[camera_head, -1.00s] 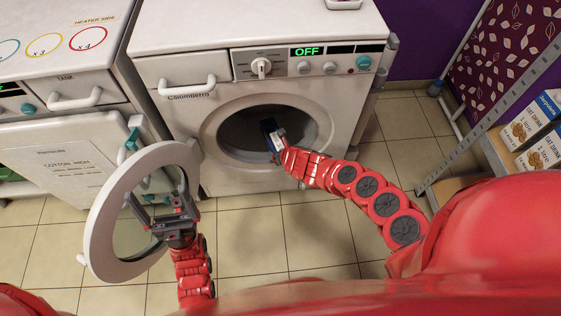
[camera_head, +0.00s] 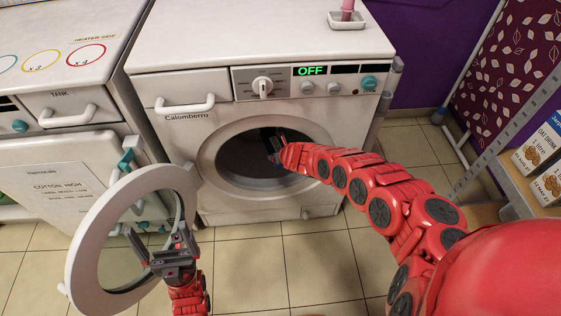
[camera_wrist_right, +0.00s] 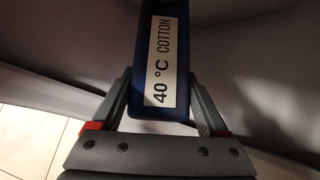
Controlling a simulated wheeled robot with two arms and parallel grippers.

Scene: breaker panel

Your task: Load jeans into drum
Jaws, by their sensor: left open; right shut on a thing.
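The washing machine (camera_head: 200,125) stands in the middle of the head view with its round door open to the left. My right gripper (camera_head: 277,149) reaches into the dark drum opening (camera_head: 240,165). It is shut on the jeans (camera_wrist_right: 163,55), a dark blue piece with a white "40 °C COTTON" label, between its fingers (camera_wrist_right: 165,95) in the right wrist view. In the head view the jeans are mostly hidden by the gripper and the dark drum. My left gripper (camera_head: 160,244) is open, in front of the round door (camera_head: 84,240).
A second machine (camera_head: 60,155) with a "COTTON HIGH" notice stands at the left. A white tray (camera_head: 349,24) with a pink item sits on top of the washer. Shelving with oat drink cartons (camera_head: 546,150) is at the right. Tiled floor is free in front.

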